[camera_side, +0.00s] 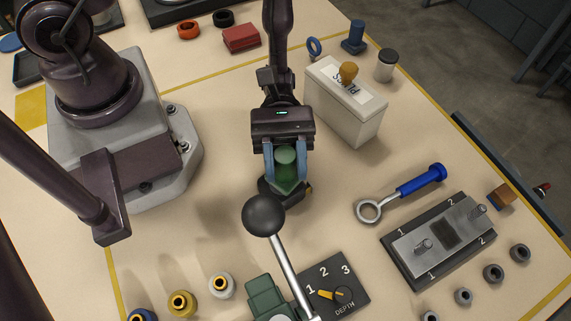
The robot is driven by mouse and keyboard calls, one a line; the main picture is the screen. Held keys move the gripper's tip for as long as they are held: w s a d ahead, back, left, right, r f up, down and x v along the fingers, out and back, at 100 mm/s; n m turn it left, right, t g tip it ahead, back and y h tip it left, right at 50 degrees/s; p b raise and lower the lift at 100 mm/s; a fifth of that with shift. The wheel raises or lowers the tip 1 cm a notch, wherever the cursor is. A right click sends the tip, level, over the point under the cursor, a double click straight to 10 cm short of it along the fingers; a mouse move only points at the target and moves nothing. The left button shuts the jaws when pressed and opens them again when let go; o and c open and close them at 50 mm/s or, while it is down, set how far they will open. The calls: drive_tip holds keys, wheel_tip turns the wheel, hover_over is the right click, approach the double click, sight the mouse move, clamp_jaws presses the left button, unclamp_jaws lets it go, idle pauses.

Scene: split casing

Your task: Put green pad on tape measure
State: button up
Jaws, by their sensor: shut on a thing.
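My gripper (284,172), with blue fingers, points down near the middle of the side view. It is shut on the green pad (287,182), which has a round lighter-green top part between the fingers. Directly below the pad is a dark body with a bit of yellow at its right, which looks like the tape measure (304,197). The pad overlaps it in this view; I cannot tell whether the two touch. The black ball of a lever hides part of the near side.
The lever's black ball (263,215) stands close in front of my gripper. A white box (345,105) with an orange-brown knob is behind right. A blue-handled ring tool (420,181) and a grey plate fixture (440,240) are at right. A depth dial (335,285) is in front.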

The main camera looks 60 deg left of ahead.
drive_tip(key=shift+f, duration=0.65)
drive_tip(key=o, duration=0.9)
drive_tip(key=shift+f, duration=0.1)
drive_tip(key=shift+w+a, duration=0.15)
drive_tip(key=shift+a, duration=0.1)
drive_tip(key=v, duration=1.2)
drive_tip(key=s+a+r+m+t+y, duration=0.2)
drive_tip(key=a+r+m+t+y, duration=0.1)
drive_tip(key=r, duration=0.6)
drive_tip(key=s+a+r+m+t+y, duration=0.2)
drive_tip(key=r+m+t+y, duration=0.3)
drive_tip(key=r+y, duration=0.3)
drive_tip(key=s+a+r+m+t+y, duration=0.2)
drive_tip(key=a+r+m+t+y, duration=0.2)
drive_tip(key=r, duration=0.6)
drive_tip(key=shift+a+m+y, duration=0.1)
drive_tip(key=shift+m+y, duration=0.7)
